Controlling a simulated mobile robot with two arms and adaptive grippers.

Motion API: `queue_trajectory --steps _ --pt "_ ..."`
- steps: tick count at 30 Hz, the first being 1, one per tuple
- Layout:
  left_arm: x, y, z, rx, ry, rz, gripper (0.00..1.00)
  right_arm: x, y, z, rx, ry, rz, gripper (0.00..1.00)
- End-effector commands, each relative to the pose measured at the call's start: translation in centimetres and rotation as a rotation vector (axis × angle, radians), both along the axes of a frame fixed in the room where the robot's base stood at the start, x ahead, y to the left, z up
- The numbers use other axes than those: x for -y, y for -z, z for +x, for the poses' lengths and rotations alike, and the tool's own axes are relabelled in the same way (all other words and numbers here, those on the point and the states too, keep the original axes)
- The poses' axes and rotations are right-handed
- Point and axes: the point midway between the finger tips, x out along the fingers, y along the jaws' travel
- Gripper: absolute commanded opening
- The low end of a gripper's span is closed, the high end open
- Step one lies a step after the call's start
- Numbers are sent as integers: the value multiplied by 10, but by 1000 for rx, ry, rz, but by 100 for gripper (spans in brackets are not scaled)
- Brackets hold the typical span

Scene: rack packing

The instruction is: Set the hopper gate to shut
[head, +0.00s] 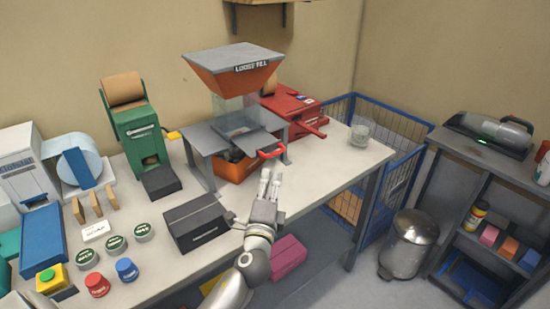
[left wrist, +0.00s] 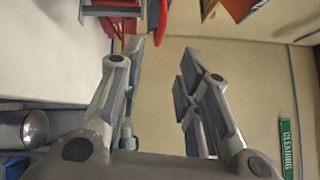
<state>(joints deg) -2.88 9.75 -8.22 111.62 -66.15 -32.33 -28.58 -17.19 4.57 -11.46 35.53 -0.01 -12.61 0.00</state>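The hopper (head: 232,68) is orange with a grey rim and a "LOOSE FILL" label, standing over a grey stand on the table. Its gate (head: 254,141) is a flat grey plate that sticks out toward the front below the clear chute (head: 235,112). A red handle (head: 271,152) is on the plate's front edge. My left gripper (head: 269,176) is just in front of and below the handle, apart from it. In the left wrist view its fingers (left wrist: 163,52) are spread with nothing between them; a red piece, likely the handle (left wrist: 163,14), shows beyond the tips. My right gripper is out of view.
An orange bin (head: 231,170) sits under the hopper stand. A black box (head: 196,222) lies left of my left gripper. A red machine (head: 292,110) and a glass jar (head: 361,133) stand to the right. The table's front right (head: 330,172) is clear.

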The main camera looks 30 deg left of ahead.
Motion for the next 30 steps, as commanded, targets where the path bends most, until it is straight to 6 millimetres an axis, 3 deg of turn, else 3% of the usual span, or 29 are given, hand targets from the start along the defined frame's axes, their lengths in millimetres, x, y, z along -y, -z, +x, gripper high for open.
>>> queue_trajectory --steps 15,21,30 --pt "-29 -12 77 0 -3 -5 31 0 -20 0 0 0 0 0" --pt "-33 -12 89 0 -2 -6 31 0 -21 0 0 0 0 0" --pt "-34 -12 90 -1 -2 -6 31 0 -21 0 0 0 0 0"
